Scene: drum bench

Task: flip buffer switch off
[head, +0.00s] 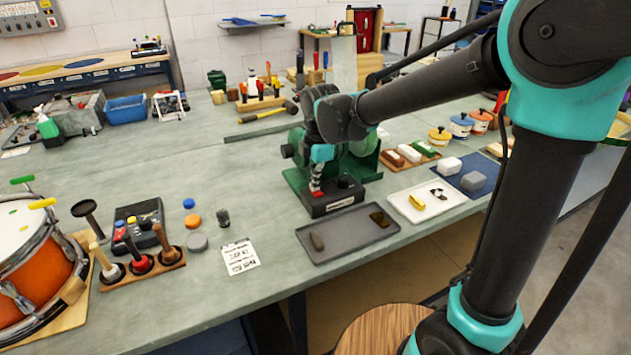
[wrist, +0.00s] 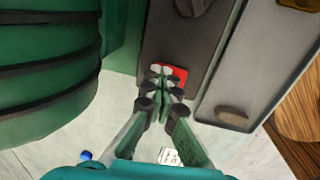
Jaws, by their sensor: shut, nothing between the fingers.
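The buffer (head: 367,168) is a green machine on a black base on the bench. My arm hides part of it in the head view. In the wrist view its ribbed green body (wrist: 50,60) fills the left side, beside the dark base (wrist: 205,50). A red switch (wrist: 180,73) sits on the base, with a round dark knob (wrist: 190,6) beyond it. My gripper (wrist: 163,80) is shut and empty, its tips at the left part of the switch and partly covering it. I cannot tell whether they touch it or which way it is tipped. My gripper (head: 317,190) points down at the base's front left in the head view.
A printed card (head: 240,257) lies in front. A drum (head: 35,245) and tool rack (head: 143,267) stand at the left.

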